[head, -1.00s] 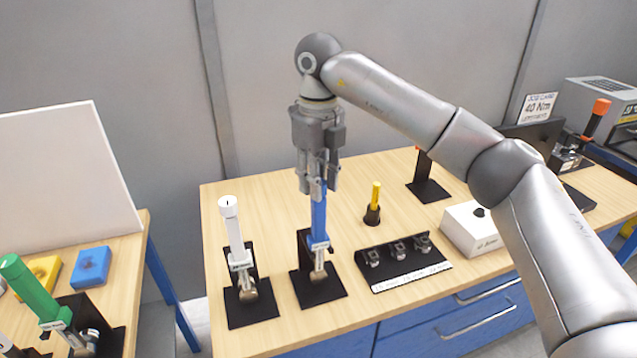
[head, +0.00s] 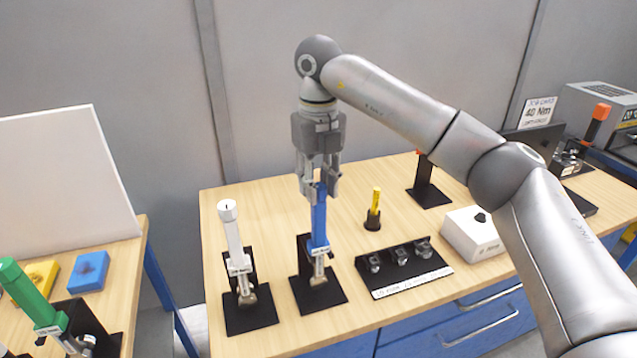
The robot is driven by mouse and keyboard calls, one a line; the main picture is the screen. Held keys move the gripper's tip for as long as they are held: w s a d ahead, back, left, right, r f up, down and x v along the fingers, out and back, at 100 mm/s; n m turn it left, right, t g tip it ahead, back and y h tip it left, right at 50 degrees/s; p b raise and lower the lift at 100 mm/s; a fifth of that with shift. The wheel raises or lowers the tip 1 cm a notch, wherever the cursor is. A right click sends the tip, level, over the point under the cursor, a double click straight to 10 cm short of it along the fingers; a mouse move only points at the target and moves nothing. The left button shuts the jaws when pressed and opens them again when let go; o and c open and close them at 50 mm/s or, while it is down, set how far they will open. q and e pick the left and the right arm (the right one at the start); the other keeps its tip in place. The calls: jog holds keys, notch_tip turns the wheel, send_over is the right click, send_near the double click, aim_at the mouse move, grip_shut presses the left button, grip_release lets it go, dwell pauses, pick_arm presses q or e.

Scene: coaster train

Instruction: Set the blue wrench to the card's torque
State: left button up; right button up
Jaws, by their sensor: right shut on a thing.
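The blue wrench (head: 319,218) stands upright in its black stand (head: 320,293) on the wooden workbench. My right gripper (head: 319,192) points down over the wrench and is shut on its top end. The wrench's scale is too small to read. The job card (head: 538,111) stands at the back right and reads 40 Nm. My left gripper is not in view.
A white wrench (head: 233,238) stands in a stand just left of the blue one. Right of it are a yellow tool (head: 375,201) in a holder, a black rack (head: 404,266) of sockets and a white box (head: 472,232). A green wrench (head: 28,292) is on the left bench.

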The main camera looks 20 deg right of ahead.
aim_at(319, 186)
jog(key=o, duration=1)
jog(key=shift+r, duration=0.1)
notch_tip(319, 186, up, 12)
